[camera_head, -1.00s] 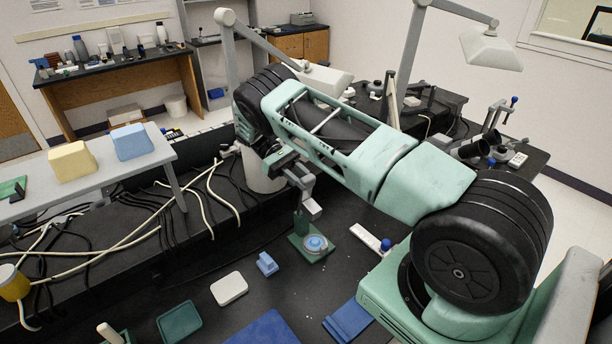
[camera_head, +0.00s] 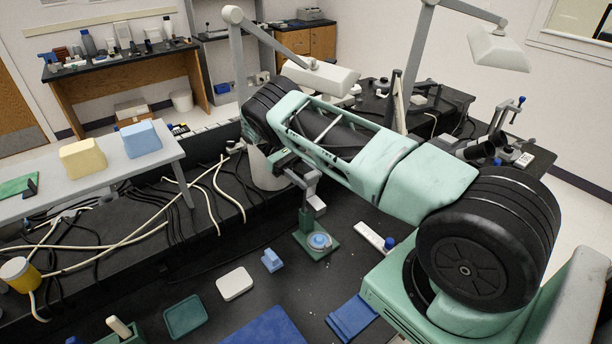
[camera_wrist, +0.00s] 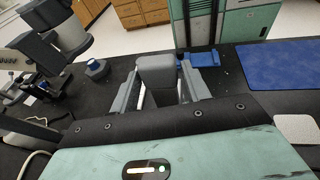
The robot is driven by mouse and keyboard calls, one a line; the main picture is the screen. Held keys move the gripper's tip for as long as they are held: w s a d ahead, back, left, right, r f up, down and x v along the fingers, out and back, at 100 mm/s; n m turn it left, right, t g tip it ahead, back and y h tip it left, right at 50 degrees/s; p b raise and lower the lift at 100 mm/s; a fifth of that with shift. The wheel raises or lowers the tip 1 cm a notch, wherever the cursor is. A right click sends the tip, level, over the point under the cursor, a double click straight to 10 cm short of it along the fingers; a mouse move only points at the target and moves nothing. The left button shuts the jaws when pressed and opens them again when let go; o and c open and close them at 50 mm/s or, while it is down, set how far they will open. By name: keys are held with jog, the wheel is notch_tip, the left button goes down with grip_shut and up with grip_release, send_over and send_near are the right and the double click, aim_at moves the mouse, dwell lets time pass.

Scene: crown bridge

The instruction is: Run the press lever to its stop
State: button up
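The press stands on the dark bench in the head view, with a green base (camera_head: 325,254), a green post and a round grey dish with a blue centre (camera_head: 319,241). A grey angled piece, which looks like the press lever (camera_head: 316,202), is above the dish, beside my gripper. In the wrist view a grey block (camera_wrist: 156,73), probably the lever's end, sits between the two fingers of my gripper (camera_wrist: 160,92). The fingers are spread to either side of it. Contact cannot be told. The block hides the press base there.
A white bar with a blue knob (camera_head: 388,243) lies right of the press. A small blue block (camera_head: 271,261), a white pad (camera_head: 234,284), a green tray (camera_head: 185,316) and a folded blue piece (camera_head: 351,318) lie nearer. Cables run along the left. A lamp (camera_head: 320,76) stands behind.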

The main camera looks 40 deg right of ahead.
notch_tip(320, 180, up, 10)
jog(key=p, duration=0.7)
jog(key=shift+p, duration=0.3)
jog(key=shift+s, duration=0.15)
